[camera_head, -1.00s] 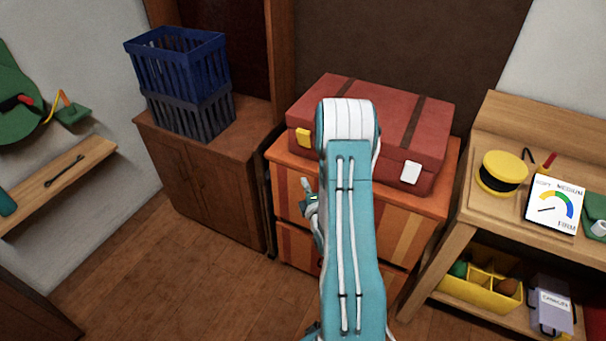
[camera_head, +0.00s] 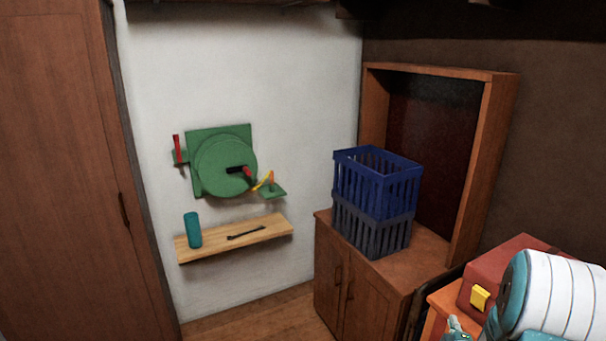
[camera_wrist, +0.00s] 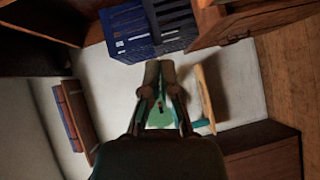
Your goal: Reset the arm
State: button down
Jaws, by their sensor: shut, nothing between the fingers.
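My gripper (camera_wrist: 160,72) is in the wrist view, with its two fingertips together and nothing held between them. It points toward the pale wall, clear of any surface as far as I can see. In the head view my arm is folded at the lower right, in front of the red suitcase (camera_head: 500,262). A small part of my gripper seems to show at the bottom edge there, but its fingers cannot be made out.
A blue crate (camera_head: 377,184) stands on a grey crate (camera_head: 371,232) on the wooden cabinet (camera_head: 338,270). A green wheel device (camera_head: 222,165) hangs on the wall above a shelf (camera_head: 268,228) holding a teal cylinder (camera_head: 193,230) and a wrench (camera_head: 246,235). A tall wooden cupboard (camera_head: 60,180) is at left.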

jog(key=s+a+r+m+g+y, duration=0.1)
jog(key=s+a+r+m+g, duration=0.15)
jog(key=a+r, duration=0.45)
jog(key=s+a+r+m+g+y, duration=0.1)
jog(key=s+a+r+m+g, duration=0.1)
jog(key=a+r+m, duration=0.35)
jog(key=s+a+r+m+g+y, duration=0.1)
jog(key=s+a+r+m+g, duration=0.1)
jog(key=s+a, duration=0.5)
jog(key=s+a+r+m+g+y, duration=0.2)
jog(key=s+a+r, duration=0.3)
jog(key=s, duration=0.8)
jog(key=shift+a+g, duration=0.65)
jog(key=shift+a, duration=0.2)
jog(key=shift+d+m, duration=0.15)
jog(key=shift+m, duration=0.15)
